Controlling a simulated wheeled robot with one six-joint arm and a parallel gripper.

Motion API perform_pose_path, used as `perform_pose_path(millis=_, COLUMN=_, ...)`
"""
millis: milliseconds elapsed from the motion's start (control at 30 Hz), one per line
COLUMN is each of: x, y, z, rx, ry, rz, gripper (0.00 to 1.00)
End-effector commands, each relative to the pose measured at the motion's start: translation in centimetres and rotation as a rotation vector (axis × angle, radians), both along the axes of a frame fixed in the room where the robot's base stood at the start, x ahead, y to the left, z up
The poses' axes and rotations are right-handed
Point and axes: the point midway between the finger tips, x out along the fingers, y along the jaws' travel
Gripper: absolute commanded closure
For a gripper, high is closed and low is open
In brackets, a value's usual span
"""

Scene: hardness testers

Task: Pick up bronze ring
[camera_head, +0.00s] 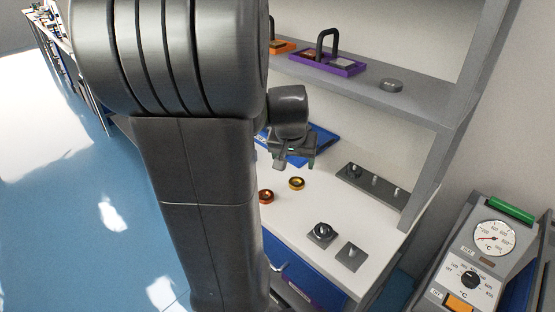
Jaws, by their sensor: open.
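Two small rings lie on the white worktop below the shelf. One is golden-yellow with a dark centre (297,183); the other is reddish-orange (265,196), partly hidden at its left by my arm. I cannot tell for sure from colour which of them is the bronze ring. My gripper (294,164) is open and appears empty, pointing down, above and behind the rings in the picture. Its fingers are small and dark here. It is in front of a blue tray (325,142) and hides part of it.
A grey plate with pegs (372,184), a square base with a dark round part (321,234) and a square peg base (351,255) stand at the right. A shelf (430,100) holds a purple tray (328,62) and a grey disc (391,85). A dial instrument (485,250) stands far right.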

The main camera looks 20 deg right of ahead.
Motion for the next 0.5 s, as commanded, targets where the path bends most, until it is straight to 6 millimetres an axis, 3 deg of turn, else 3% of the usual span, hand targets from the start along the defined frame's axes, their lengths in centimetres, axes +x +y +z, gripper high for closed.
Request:
perform_pose_path(millis=167, x=0.6, y=-0.7, z=-0.9, rx=-0.001, ry=-0.003, rz=-0.015, gripper=0.30)
perform_pose_path(millis=500, x=2.5, y=-1.7, z=-6.2, rx=0.000, ry=0.000, rz=-0.013, gripper=0.30)
